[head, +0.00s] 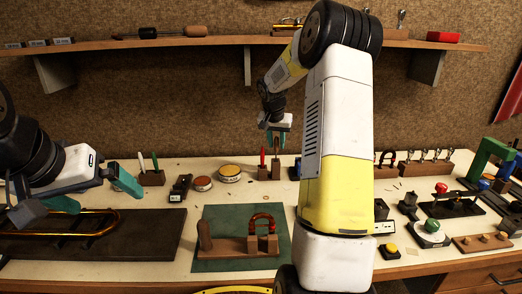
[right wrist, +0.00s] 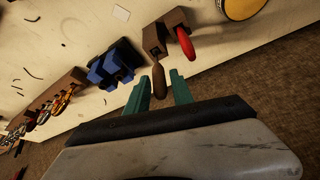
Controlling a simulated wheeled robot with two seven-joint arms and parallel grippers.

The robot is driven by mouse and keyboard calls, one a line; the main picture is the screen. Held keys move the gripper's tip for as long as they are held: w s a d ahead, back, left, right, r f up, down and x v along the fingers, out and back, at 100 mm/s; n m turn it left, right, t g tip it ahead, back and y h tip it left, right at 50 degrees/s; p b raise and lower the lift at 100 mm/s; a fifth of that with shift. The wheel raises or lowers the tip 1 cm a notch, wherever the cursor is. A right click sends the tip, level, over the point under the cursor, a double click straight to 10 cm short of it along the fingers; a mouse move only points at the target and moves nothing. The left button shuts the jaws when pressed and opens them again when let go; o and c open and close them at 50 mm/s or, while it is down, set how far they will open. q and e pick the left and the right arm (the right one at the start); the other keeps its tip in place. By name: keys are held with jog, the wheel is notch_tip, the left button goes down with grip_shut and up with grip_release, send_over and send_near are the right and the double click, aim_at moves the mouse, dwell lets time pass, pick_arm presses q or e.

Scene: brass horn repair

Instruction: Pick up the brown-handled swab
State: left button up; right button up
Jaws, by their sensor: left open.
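The brown-handled swab (head: 276,148) stands upright in a small wooden block (head: 276,171) at the back middle of the bench. In the right wrist view its brown handle (right wrist: 158,82) lies between the two teal fingers of my right gripper (right wrist: 160,86), with a gap visible on each side. In the head view my right gripper (head: 279,131) is over the handle from above, partly hidden by its own arm. My left gripper (head: 94,194) is open and empty over the dark mat at the left.
A red-handled tool (head: 262,157) stands in a block just left of the swab; its red handle (right wrist: 185,42) is close to one finger. A blue object (right wrist: 110,66) lies on the other side. Round tins (head: 230,172) stand left. A shelf (head: 200,42) runs above.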

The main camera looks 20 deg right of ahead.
grip_shut()
notch_tip(320, 180, up, 10)
jog(key=shift+r, duration=0.1)
dwell(0.4)
jog(key=shift+r, duration=0.1)
jog(key=shift+r, duration=2.85)
